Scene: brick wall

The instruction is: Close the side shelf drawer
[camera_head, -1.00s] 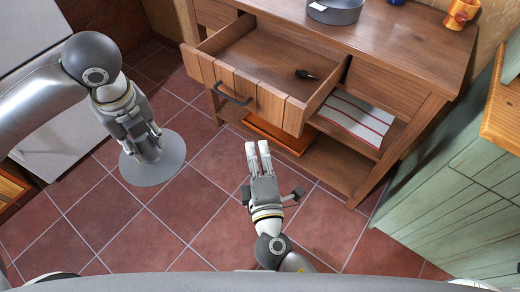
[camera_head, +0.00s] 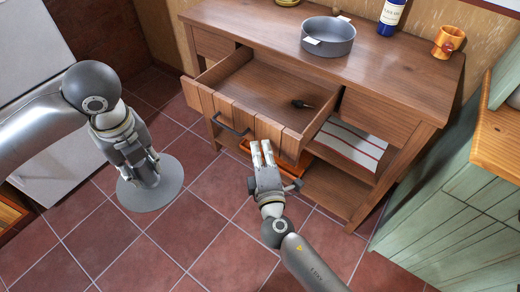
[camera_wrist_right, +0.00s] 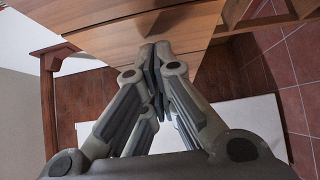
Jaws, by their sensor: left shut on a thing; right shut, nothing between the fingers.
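The side shelf drawer (camera_head: 222,108) is pulled out of the wooden sideboard, with its slatted front and dark handle (camera_head: 231,125) facing me. A small dark object (camera_head: 301,104) lies inside it. My right gripper (camera_head: 262,147) is shut and empty, its fingertips close to the drawer front, right of and below the handle. In the right wrist view the shut fingertips (camera_wrist_right: 156,52) overlap the brown wood of the front (camera_wrist_right: 130,28); I cannot tell if they touch. My left gripper (camera_head: 145,175) is shut on a flat grey disc (camera_head: 150,193), low at the left.
A grey pot (camera_head: 328,38), a blue bottle (camera_head: 391,17) and an orange mug (camera_head: 448,42) stand on the sideboard top (camera_head: 400,68). A striped cloth (camera_head: 350,145) lies on a shelf below. A green cabinet (camera_head: 440,200) is at the right. The tiled floor in front is open.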

